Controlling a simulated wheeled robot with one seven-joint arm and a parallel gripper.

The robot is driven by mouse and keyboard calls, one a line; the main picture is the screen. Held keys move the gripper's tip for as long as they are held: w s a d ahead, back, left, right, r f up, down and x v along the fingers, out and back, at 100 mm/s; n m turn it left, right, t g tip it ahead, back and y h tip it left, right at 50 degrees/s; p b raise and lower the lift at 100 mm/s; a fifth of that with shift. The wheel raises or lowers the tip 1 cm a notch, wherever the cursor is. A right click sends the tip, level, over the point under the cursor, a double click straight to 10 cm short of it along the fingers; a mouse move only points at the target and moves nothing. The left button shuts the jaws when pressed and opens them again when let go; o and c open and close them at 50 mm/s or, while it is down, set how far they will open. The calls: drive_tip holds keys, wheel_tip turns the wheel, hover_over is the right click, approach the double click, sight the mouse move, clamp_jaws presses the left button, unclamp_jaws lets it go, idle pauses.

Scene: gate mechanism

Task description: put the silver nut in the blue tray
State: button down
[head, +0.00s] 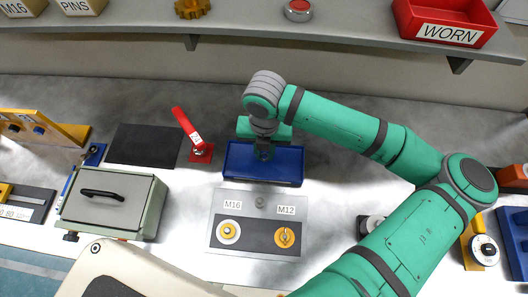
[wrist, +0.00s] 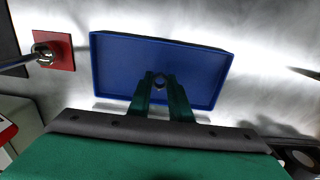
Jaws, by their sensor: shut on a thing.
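The blue tray (head: 262,178) lies on the grey bench behind the M16/M12 panel. It fills the middle of the wrist view (wrist: 120,60) and its visible floor is bare. My gripper (wrist: 161,82) is over the tray, with its two green fingers pointing into it. It is shut on a small dark ring-like piece, the silver nut (wrist: 159,84), held at the fingertips. I cannot tell whether the nut touches the tray floor. In the head view my gripper (head: 264,156) hides part of the tray, and the nut does not show clearly there.
The M16/M12 panel (head: 258,249) stands in front of the tray. A red-handled lever (head: 188,130) rises left of it, beside a black mat (head: 143,146). A grey-green box (head: 112,203) is further left. A shelf (head: 300,32) with a red WORN bin (head: 445,22) runs behind.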

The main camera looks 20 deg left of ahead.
wheel_tip(320, 180, down, 2)
drive_tip(key=shift+f, duration=0.15)
drive_tip(key=shift+s+a, duration=0.1)
drive_tip(key=shift+s, duration=0.2)
drive_tip(key=shift+f, duration=0.1)
drive_tip(key=shift+f, duration=0.15)
drive_tip(key=c, duration=1.6)
unclamp_jaws()
drive_tip(key=shift+w, duration=0.2)
